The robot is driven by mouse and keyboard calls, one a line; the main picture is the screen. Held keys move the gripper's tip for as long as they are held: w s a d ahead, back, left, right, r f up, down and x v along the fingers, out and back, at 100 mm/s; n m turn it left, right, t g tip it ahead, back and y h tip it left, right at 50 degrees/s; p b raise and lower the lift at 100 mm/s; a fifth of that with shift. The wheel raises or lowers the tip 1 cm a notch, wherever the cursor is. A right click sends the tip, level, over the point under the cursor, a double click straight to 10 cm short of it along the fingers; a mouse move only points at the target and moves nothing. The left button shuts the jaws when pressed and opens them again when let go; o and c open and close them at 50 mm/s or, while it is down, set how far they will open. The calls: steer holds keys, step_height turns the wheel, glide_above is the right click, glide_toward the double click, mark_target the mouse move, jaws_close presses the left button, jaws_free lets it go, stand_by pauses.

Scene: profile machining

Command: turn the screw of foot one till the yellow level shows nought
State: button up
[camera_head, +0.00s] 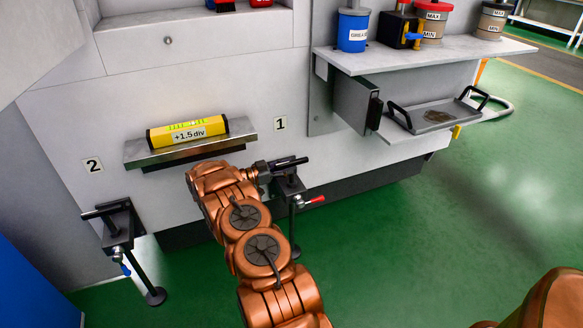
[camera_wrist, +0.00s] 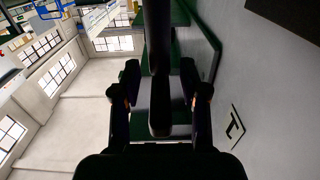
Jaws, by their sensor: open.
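The yellow level (camera_head: 165,137) lies on a metal shelf on the machine's front. Its label reads "+1.5 div". Foot one (camera_head: 289,184) is the black bracket and post by plate "1" (camera_head: 280,124). Its screw has a black crossbar (camera_head: 291,162) on top. My gripper (camera_head: 266,170) reaches the left side of that crossbar. In the wrist view my open gripper (camera_wrist: 160,88) has one finger on each side of a dark bar (camera_wrist: 158,40), which appears to be the crossbar. Gaps show between bar and fingers. Contact cannot be told in the head view.
A red-tipped lever (camera_head: 312,201) sticks out right of foot one. Foot two (camera_head: 119,226), with a blue-tipped lever, stands left near plate "2" (camera_head: 93,165). A side shelf (camera_head: 440,56) and a handled tray (camera_head: 432,117) are at right. Green floor at right is clear.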

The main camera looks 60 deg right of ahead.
steer(key=shift+x, duration=0.8)
jaws_close()
